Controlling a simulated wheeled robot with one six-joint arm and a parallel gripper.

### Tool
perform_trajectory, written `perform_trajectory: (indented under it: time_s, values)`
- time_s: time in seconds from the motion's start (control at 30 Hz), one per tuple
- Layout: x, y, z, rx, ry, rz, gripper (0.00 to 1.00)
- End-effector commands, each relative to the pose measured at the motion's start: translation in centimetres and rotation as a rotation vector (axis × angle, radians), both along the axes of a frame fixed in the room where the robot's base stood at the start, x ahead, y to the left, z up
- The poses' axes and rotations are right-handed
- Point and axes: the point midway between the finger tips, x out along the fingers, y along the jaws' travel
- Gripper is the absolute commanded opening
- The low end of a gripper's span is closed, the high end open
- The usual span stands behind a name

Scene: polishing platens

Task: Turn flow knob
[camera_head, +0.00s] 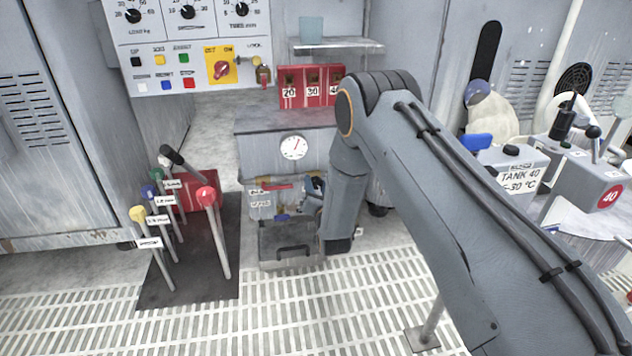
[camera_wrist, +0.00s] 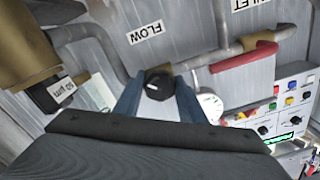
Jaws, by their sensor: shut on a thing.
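The flow knob (camera_wrist: 158,86) is a round black knob with a white pointer mark, in the middle of the wrist view. The FLOW label (camera_wrist: 145,32) is on the grey panel beside it and reads upside down there. My gripper (camera_wrist: 157,92) has its two blue fingers on either side of the knob and is shut on it. In the head view my forearm stands in front of this area, and the knob cannot be made out there.
Close by in the wrist view are a red-handled valve lever (camera_wrist: 244,58), grey pipes (camera_wrist: 92,38) and a white gauge (camera_wrist: 209,106). In the head view a grey toolbox (camera_head: 288,243) stands below, and several coloured floor levers (camera_head: 207,197) stand to the left.

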Motion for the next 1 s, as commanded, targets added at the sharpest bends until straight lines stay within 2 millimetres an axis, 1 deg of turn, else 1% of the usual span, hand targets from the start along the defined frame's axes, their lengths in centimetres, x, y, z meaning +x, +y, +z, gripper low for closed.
perform_trajectory:
  time_s: [0.2,0.4,0.9,0.93,1.0]
  values:
    - [-0.14,0.00,0.03,0.114,0.035,0.000,0.14]
    - [-0.10,0.02,-0.03,0.174,0.052,0.000,0.14]
    - [-0.09,0.04,-0.11,0.194,0.058,0.000,0.14]
    - [-0.09,0.04,-0.11,0.194,0.058,0.000,0.42]
    - [-0.09,0.04,-0.10,0.194,0.058,0.000,0.53]
